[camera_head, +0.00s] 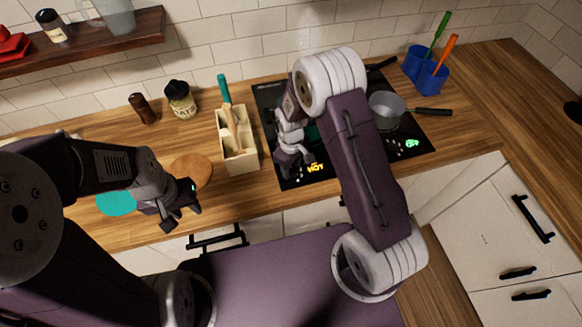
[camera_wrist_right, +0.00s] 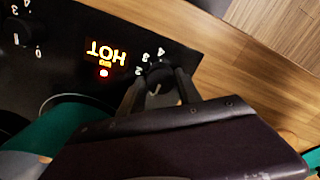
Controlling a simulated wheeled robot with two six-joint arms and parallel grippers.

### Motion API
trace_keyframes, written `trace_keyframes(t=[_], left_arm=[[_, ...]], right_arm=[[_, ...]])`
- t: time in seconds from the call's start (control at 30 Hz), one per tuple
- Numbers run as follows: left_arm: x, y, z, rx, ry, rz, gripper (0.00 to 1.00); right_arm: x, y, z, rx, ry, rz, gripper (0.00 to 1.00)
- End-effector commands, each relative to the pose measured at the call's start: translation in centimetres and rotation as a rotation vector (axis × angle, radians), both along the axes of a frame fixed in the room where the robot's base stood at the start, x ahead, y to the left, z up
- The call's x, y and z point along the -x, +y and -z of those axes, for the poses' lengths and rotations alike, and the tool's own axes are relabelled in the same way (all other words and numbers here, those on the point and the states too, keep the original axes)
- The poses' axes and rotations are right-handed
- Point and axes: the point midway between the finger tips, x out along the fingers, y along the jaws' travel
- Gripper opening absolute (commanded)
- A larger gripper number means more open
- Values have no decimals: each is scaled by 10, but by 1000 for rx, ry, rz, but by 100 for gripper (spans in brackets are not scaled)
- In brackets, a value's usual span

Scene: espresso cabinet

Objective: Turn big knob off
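A dark stove knob (camera_wrist_right: 157,80) with white numbers around it sits on the front of the black cooktop (camera_wrist_right: 75,55). Beside it an orange display (camera_wrist_right: 105,53) reads HOT, with a red light under it. My right gripper (camera_wrist_right: 160,84) is down at this knob, one finger on each side of it; whether the fingers press on it is unclear. In the head view my right gripper (camera_head: 288,163) is at the cooktop's front left and hides the knob. My left gripper (camera_head: 180,215) is open and empty over the counter's front edge.
A grey pan (camera_head: 387,108) stands at the cooktop's right, with a green-lit display (camera_head: 412,143) in front. A wooden utensil box (camera_head: 240,162), a round board (camera_head: 191,171) and a teal disc (camera_head: 116,203) lie to the left. Blue cups (camera_head: 431,78) stand at the back right.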

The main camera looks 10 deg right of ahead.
Motion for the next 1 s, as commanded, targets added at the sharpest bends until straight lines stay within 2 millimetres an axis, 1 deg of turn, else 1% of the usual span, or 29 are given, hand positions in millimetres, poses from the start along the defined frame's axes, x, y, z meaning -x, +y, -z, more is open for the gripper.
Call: trace_keyframes(t=[0.03,0.07,0.3,0.4,0.47,0.7,0.8,0.9,1.0], left_arm=[[0,0,-1,0,0,0,36],[0,0,-1,0,0,0,36],[0,0,0,0,0,0,36],[0,0,1,0,0,0,36],[0,0,4,0,0,0,36],[0,0,13,0,0,0,36],[0,0,14,0,0,0,36],[0,0,15,0,0,0,36],[0,0,14,0,0,0,36]], right_arm=[[-1,0,-1,-1,-3,1,57],[-1,0,-1,0,-2,1,59],[1,0,0,0,1,1,59],[0,0,-4,0,0,1,59],[0,0,-13,0,-2,1,59],[0,0,-66,-1,-4,1,59],[0,0,-81,-2,-4,1,59],[1,-1,-89,0,-2,1,59],[1,-1,-92,0,0,1,59]])
